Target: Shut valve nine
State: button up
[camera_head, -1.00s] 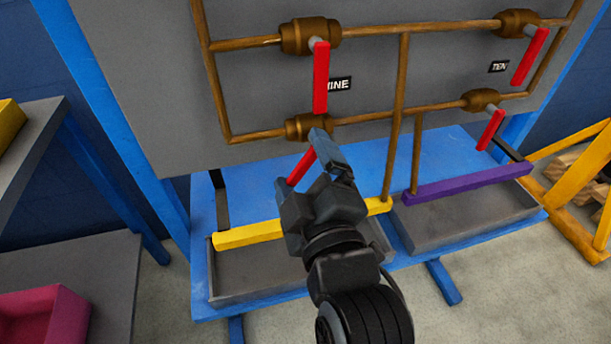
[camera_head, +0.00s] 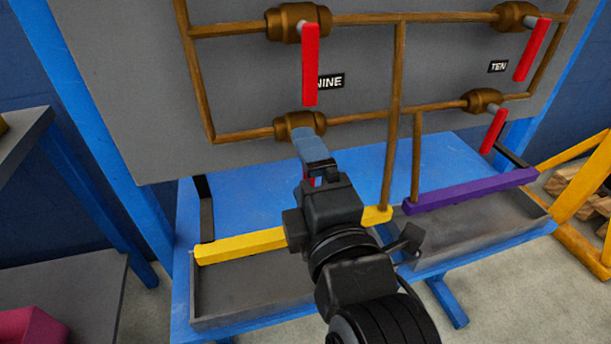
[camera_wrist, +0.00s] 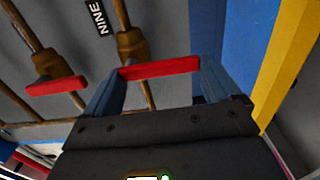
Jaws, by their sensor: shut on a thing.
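The NINE label (camera_head: 329,82) is on the grey panel between two brass valves at the left. The upper valve (camera_head: 298,22) has a red handle (camera_head: 310,65) hanging straight down. The lower valve (camera_head: 299,125) has its red handle mostly hidden behind my gripper (camera_head: 314,160) in the head view. In the wrist view that lower handle (camera_wrist: 160,68) spans from one blue finger to the other, and my gripper (camera_wrist: 160,72) is shut on it. The label (camera_wrist: 98,18) and the upper handle (camera_wrist: 57,86) also show there, to the left and apart from my fingers.
Two more red-handled valves are at the right by the TEN label (camera_head: 498,67). A yellow bar (camera_head: 240,245) and a purple bar (camera_head: 470,190) edge grey trays below. Brown pipes (camera_head: 397,110) run close right of my gripper. A grey table stands at the left.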

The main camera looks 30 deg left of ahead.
jog(key=shift+f, duration=0.1)
dwell(0.3)
jog(key=o, duration=1.2)
jog(key=shift+v, duration=3.95)
